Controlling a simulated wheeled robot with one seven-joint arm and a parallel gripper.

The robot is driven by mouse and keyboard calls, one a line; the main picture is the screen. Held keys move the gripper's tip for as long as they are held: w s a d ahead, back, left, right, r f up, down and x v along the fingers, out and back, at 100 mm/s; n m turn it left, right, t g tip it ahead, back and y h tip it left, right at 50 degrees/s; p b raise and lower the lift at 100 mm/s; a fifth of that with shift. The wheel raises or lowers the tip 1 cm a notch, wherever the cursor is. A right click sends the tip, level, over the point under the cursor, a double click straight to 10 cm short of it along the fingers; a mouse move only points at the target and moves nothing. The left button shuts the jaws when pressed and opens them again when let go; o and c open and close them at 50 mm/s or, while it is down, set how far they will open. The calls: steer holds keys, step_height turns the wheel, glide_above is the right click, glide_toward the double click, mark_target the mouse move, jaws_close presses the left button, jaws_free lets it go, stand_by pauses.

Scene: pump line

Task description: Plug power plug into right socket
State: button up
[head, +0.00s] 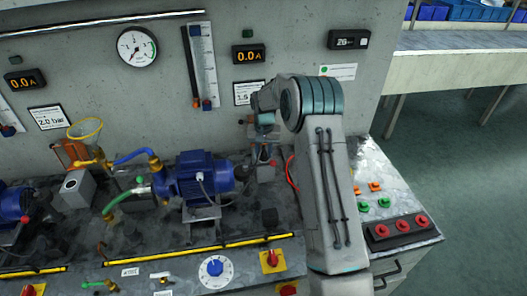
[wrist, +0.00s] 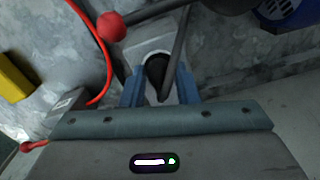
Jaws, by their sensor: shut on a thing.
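My gripper (wrist: 160,88) has its two blue fingers closed around a black plug (wrist: 156,68) in the wrist view. A dark cable or lever runs across beside the plug. A pale grey block or housing shows behind the plug, but I cannot tell whether the plug is seated in a socket. In the head view my gripper (head: 264,136) is near the wall, to the right of the blue motor pump, above a small grey box (head: 265,172). My arm hides part of this area, and the right socket cannot be made out clearly.
A red cable (wrist: 102,50) loops at the left in the wrist view, near a lever with a red knob (wrist: 111,27). The blue pump (head: 203,175) stands left of my gripper. A red-button panel (head: 402,229) is at the right bench edge, with open floor beyond.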

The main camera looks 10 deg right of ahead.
steer(key=shift+f, duration=0.35)
steer(key=o, duration=1.1)
steer(key=shift+r, duration=0.1)
steer(key=shift+c, duration=0.2)
steer(key=shift+r+p, duration=1.25)
steer(key=shift+r, duration=1.75)
step_height(320, 180, up, 14)
steer(key=b, duration=0.2)
steer(key=shift+f, duration=0.1)
